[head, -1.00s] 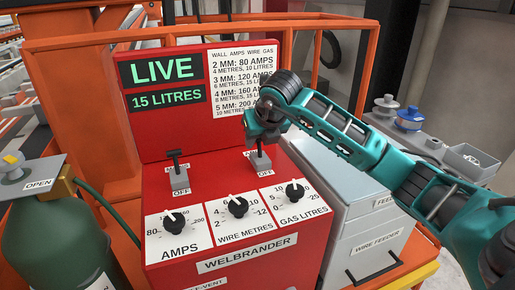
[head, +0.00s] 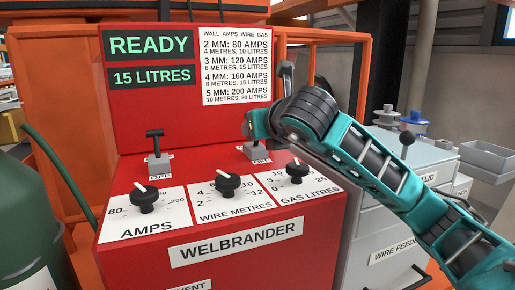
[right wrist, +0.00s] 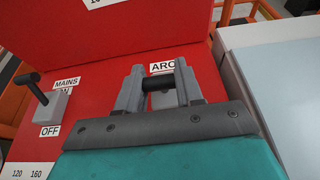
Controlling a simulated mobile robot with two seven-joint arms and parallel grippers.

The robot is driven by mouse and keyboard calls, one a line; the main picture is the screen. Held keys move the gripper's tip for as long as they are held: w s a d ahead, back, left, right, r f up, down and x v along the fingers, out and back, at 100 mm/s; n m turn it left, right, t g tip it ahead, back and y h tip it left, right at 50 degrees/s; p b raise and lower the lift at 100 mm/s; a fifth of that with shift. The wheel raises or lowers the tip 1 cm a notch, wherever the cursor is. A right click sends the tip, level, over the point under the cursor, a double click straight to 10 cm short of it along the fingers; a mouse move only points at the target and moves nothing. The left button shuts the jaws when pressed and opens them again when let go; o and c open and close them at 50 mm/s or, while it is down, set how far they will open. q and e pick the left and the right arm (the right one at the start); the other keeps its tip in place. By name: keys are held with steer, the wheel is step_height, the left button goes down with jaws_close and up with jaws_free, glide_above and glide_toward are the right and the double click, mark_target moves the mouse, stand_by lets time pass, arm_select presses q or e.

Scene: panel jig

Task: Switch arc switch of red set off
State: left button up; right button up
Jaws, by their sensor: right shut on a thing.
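The red Welbrander set (head: 190,190) stands ahead, its display (head: 150,45) reading READY and its lower display (head: 152,75) 15 LITRES. My right gripper (head: 258,125) is at the arc switch (head: 257,153), whose lever it hides in the head view. In the right wrist view the gripper (right wrist: 158,90) is shut on the black handle of the arc switch lever (right wrist: 160,100), below the ARC label. The mains switch (head: 158,163) is to the left, its black lever up; it also shows in the right wrist view (right wrist: 50,108). My left gripper is not in view.
Three dials sit on the front: amps (head: 145,199), wire metres (head: 227,186) and gas litres (head: 296,172). A grey wire feeder box (head: 388,220) stands to the right under my right arm. A green gas bottle (head: 28,235) is at the left edge.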

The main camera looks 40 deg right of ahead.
steer(key=shift+s+f+t+b, duration=0.2)
steer(key=shift+t+b, duration=0.2)
steer(key=shift+b, duration=0.4)
steer(key=shift+r, duration=0.15)
steer(key=o, duration=1)
steer(key=shift+o, duration=0.2)
steer(key=shift+s, duration=0.15)
